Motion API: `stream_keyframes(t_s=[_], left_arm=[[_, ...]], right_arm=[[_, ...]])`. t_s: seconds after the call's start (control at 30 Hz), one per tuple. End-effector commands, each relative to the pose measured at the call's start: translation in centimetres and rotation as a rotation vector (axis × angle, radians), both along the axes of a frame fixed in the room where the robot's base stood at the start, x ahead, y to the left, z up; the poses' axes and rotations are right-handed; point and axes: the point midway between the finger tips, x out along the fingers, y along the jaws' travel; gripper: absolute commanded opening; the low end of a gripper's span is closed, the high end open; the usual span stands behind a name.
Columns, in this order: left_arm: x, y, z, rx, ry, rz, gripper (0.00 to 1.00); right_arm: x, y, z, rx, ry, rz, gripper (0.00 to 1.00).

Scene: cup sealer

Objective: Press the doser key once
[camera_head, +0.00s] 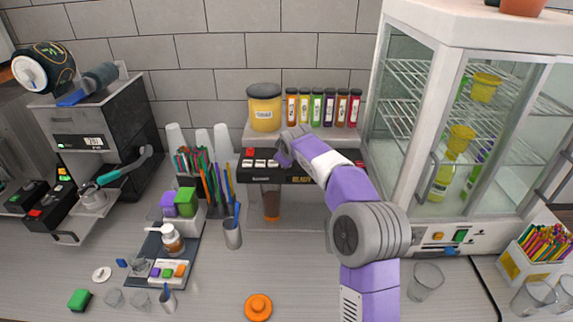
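The doser seems to be the black unit (265,179) at the middle, with several red and white keys (260,163) on its sloped top. Its small lettering is too small to read surely. A cup with brown contents (271,205) is under its front. My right arm reaches up from the lower right, and its gripper (284,158) is over the top of the unit, just right of the visible keys. The fingers are small and partly merged with the wrist, so I cannot tell their opening or whether they touch a key. My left gripper is not in view.
A glass cabinet (465,120) fills the right. A metal cup (232,234) stands left of the doser.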

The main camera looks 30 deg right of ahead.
Motion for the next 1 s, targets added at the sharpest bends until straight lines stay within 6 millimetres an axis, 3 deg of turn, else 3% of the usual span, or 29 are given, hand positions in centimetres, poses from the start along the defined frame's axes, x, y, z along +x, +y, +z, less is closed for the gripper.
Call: stream_keyframes(t_s=[1.0], left_arm=[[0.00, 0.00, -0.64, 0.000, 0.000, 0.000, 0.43]], right_arm=[[0.01, 0.01, -0.89, 0.000, 0.000, 0.000, 0.00]])
